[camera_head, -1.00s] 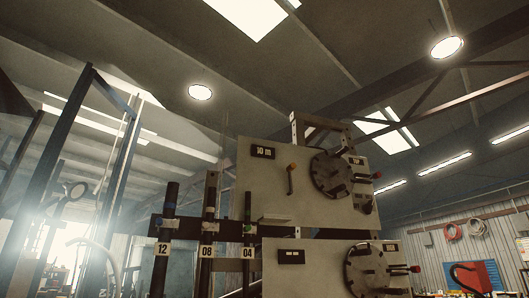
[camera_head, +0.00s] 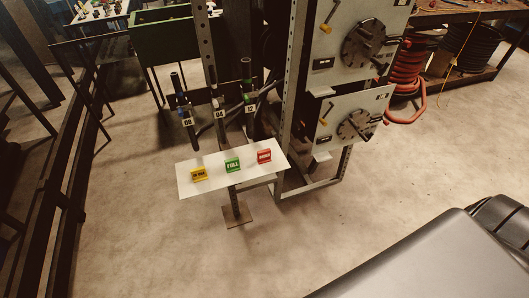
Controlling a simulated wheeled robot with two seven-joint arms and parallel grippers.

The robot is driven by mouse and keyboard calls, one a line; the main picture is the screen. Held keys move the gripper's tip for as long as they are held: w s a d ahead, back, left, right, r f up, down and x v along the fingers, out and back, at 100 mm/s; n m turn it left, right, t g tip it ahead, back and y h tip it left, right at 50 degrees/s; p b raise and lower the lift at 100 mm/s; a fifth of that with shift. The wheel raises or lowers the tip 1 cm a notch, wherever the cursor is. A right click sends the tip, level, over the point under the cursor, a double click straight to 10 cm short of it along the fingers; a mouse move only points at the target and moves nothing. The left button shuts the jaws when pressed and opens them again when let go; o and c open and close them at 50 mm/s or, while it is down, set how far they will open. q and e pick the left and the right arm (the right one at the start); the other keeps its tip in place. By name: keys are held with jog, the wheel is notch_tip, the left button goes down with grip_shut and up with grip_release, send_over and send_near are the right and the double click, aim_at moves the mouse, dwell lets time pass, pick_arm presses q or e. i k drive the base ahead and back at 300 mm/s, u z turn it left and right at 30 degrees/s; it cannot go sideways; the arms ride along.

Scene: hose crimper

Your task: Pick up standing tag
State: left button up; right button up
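The green tag (camera_head: 233,165) in the middle reads FULL. The red tag (camera_head: 264,156) is at the right and its lettering is unclear. The tags stand apart from each other. Neither of my grippers is in view.
The shelf is on a post with a foot plate (camera_head: 237,216). Behind it are numbered hoses (camera_head: 186,113) and a crimper panel (camera_head: 345,125) with a round head. A red hose coil (camera_head: 411,72) is right. Open floor (camera_head: 120,240) lies in front.

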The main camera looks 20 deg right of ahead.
aim_at(263, 156)
jog(key=z, duration=0.05)
jog(key=k, duration=0.5)
jog(key=z, duration=2.55)
jog(key=i, duration=1.6)
jog(key=u, duration=1.8)
